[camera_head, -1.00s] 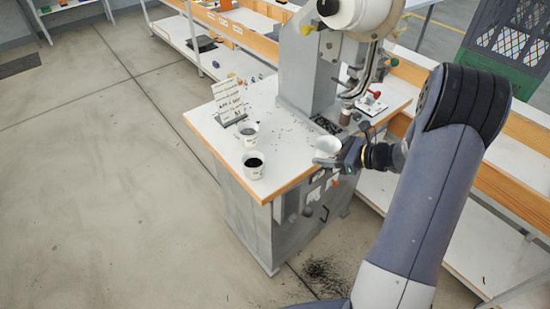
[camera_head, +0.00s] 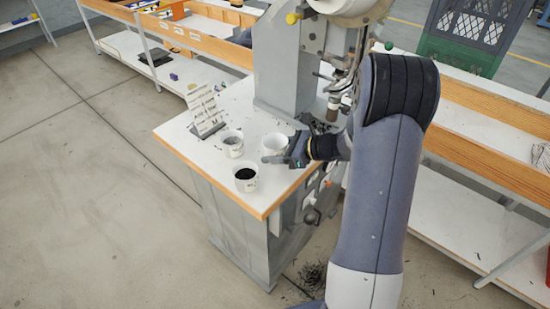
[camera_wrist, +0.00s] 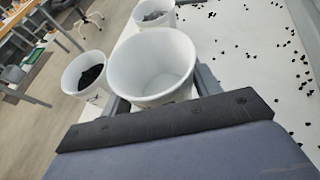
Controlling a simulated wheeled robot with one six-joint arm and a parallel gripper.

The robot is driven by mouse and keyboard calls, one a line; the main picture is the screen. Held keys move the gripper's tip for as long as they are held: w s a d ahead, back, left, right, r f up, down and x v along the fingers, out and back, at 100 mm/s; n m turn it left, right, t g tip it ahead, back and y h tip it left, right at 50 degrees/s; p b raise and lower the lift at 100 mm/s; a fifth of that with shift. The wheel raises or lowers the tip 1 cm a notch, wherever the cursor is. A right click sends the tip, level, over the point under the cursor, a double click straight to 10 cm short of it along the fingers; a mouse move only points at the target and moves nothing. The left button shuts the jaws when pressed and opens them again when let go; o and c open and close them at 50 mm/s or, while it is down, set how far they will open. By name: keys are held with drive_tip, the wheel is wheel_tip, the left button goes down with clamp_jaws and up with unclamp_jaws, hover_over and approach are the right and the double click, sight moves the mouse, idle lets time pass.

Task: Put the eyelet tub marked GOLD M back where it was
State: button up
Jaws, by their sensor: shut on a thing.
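My gripper (camera_head: 283,157) is shut on a white tub (camera_head: 273,142), held upright at the press bench. The held tub (camera_wrist: 150,62) looks white and empty inside in the wrist view; its marking cannot be read. Two other white tubs stand on the bench. One tub (camera_head: 246,183) holds black pieces and is near the front left edge. The other tub (camera_head: 232,147) holds grey pieces and is left of the held tub. I cannot tell whether the held tub touches the bench top.
A sign card (camera_head: 206,108) stands behind the tubs. The grey press (camera_head: 279,58) rises at the back of the white bench top (camera_head: 232,103). Small black bits lie scattered on the surface. A long shelf (camera_head: 480,210) runs along the right.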

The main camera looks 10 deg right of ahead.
drive_tip(key=shift+f, duration=1.5)
drive_tip(key=shift+f, duration=0.15)
drive_tip(key=o, duration=1)
drive_tip(key=shift+r, duration=0.3)
drive_tip(key=v, duration=1.2)
drive_tip(key=shift+s+f+b, duration=0.1)
drive_tip(key=shift+f+b, duration=0.05)
drive_tip(key=shift+b, duration=0.25)
